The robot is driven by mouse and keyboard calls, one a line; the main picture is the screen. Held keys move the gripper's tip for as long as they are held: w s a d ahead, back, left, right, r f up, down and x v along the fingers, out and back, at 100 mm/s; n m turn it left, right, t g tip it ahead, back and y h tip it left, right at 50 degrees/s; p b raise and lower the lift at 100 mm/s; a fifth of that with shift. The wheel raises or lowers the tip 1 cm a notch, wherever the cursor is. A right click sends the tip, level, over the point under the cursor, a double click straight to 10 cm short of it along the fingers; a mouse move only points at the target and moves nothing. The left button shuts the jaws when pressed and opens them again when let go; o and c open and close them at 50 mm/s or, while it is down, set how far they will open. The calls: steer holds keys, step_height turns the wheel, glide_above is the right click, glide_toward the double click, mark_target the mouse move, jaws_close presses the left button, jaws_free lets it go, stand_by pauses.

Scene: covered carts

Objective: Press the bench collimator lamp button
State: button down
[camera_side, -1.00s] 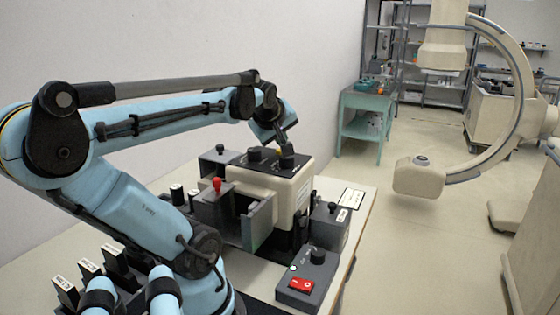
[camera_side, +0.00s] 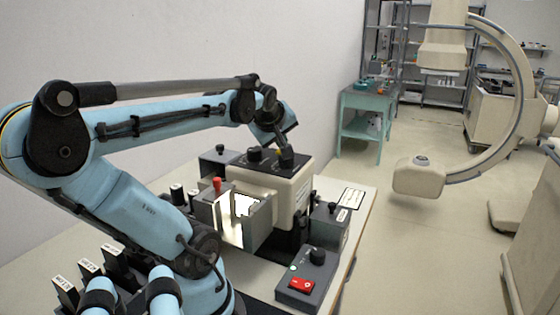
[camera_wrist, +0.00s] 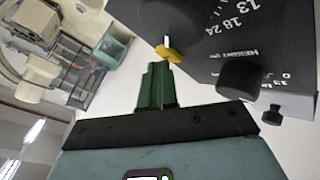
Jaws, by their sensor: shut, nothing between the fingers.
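The bench collimator (camera_side: 302,188) is a beige box with a black control panel on top. The panel (camera_wrist: 222,40) fills the upper right of the wrist view, with dark knobs and printed numbers. A small yellow piece (camera_wrist: 168,53), which looks like the lamp button, sits at the panel's edge. My gripper (camera_wrist: 159,68) is shut and empty, its green fingertips at the yellow piece; they appear to touch it. In the side view my gripper (camera_side: 281,146) reaches down to the panel from above. A bright light (camera_side: 236,218) shines between the grey plates before the collimator.
A control box with a red switch (camera_side: 300,284) stands at the bench's front edge. A red-topped knob (camera_side: 217,184) stands near the lit plates. Small dark blocks line the bench at left. A C-arm (camera_side: 420,178) stands beyond, with open floor between.

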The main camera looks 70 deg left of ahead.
steer(key=shift+r, duration=0.75)
steer(key=shift+r, duration=2.5)
step_height(320, 180, up, 7)
steer(key=w+a+r, duration=0.3)
steer(key=w+a, duration=0.2)
steer(key=w, duration=0.2)
steer(key=shift+a, duration=0.35)
